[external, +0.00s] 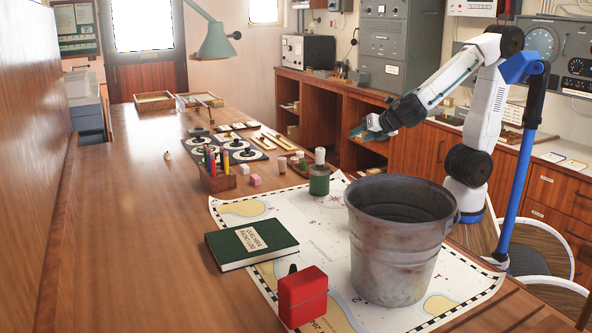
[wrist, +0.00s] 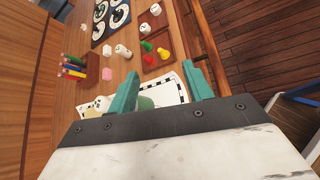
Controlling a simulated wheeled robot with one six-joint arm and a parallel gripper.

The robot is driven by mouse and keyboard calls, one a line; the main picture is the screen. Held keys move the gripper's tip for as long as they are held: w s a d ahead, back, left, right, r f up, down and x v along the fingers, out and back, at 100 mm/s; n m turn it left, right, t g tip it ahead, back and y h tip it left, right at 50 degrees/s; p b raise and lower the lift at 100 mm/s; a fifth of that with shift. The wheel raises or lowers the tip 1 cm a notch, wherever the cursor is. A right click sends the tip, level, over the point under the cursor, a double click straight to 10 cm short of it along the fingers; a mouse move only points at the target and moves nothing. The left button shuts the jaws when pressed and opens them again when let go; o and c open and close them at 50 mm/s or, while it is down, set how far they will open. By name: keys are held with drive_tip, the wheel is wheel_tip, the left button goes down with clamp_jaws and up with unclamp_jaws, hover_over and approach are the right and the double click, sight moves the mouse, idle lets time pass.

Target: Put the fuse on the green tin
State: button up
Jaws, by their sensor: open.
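The green tin (external: 319,184), a dark green cylinder with a pale, narrower top, stands on the chart behind the bucket. In the wrist view a pale green shape between my fingers seems to be its top (wrist: 146,103). A small whitish cylinder (external: 282,164) stands on the desk left of the tin; it may be the fuse, but I cannot be sure. It seems to show in the wrist view (wrist: 121,51). My gripper (external: 361,131) is open, with teal fingers apart (wrist: 160,88), raised above and right of the tin in the external view.
A large metal bucket (external: 398,250) stands on the chart (external: 325,208), near a green book (external: 250,243) and a red box (external: 302,297). A pencil holder (external: 217,180), a pink block (external: 256,180) and a tray of coloured pieces (wrist: 156,58) are nearby.

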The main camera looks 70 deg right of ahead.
drive_tip(key=s+d+f+m+g+y, duration=0.1)
drive_tip(key=s+d+f+m+g, duration=0.1)
drive_tip(key=s+d+m+g, duration=0.85)
drive_tip(key=s+m+t+y, duration=0.2)
drive_tip(key=s+m+y, duration=0.3)
drive_tip(key=m, duration=0.9)
drive_tip(key=s, duration=0.2)
drive_tip(key=shift+s+f, duration=0.25)
drive_tip(key=shift+s, duration=0.15)
